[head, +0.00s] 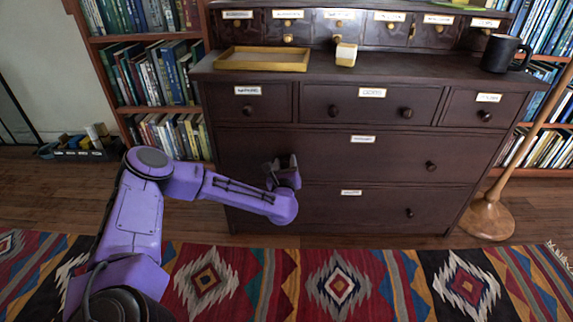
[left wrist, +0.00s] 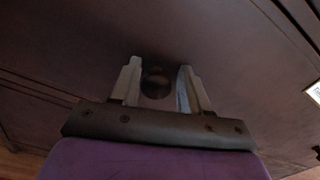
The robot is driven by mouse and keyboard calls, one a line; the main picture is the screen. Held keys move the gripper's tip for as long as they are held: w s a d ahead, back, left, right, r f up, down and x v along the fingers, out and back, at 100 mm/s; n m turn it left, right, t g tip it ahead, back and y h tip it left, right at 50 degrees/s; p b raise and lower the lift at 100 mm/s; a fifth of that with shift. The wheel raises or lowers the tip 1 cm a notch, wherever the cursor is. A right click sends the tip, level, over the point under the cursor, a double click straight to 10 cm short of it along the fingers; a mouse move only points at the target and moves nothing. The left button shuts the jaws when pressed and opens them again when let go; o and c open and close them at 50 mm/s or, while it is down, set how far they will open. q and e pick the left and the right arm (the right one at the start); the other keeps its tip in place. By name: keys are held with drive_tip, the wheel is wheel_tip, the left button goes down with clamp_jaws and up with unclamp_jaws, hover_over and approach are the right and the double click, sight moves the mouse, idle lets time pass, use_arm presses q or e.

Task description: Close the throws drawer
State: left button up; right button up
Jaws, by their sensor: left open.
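A dark brown dresser (head: 330,227) stands ahead with three small drawers above two wide ones. The drawer labels are too small to read surely, so I cannot tell which is the throws drawer. My left gripper (head: 285,165) is at the left part of the upper wide drawer (head: 370,168), covering where its left knob would be. In the left wrist view, my left gripper (left wrist: 158,82) is open, with a dark round knob (left wrist: 155,80) between its fingers. Whether the fingers touch the knob is unclear. The lower wide drawer (head: 350,212) is partly hidden by my arm. My right gripper is not in view.
A wooden stand base (head: 487,217) is at the right. A patterned rug (head: 330,280) covers the floor in front. Bookshelves flank the dresser.

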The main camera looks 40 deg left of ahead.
use_arm(q)
drive_tip(key=shift+s+a, duration=0.1)
drive_tip(key=shift+a, duration=0.3)
drive_tip(key=shift+s+d, duration=0.15)
drive_tip(key=shift+s, duration=0.15)
drive_tip(key=p+v, duration=0.3)
drive_tip(key=v, duration=0.7)
drive_tip(key=shift+w+d, duration=0.2)
drive_tip(key=shift+d, duration=0.15)
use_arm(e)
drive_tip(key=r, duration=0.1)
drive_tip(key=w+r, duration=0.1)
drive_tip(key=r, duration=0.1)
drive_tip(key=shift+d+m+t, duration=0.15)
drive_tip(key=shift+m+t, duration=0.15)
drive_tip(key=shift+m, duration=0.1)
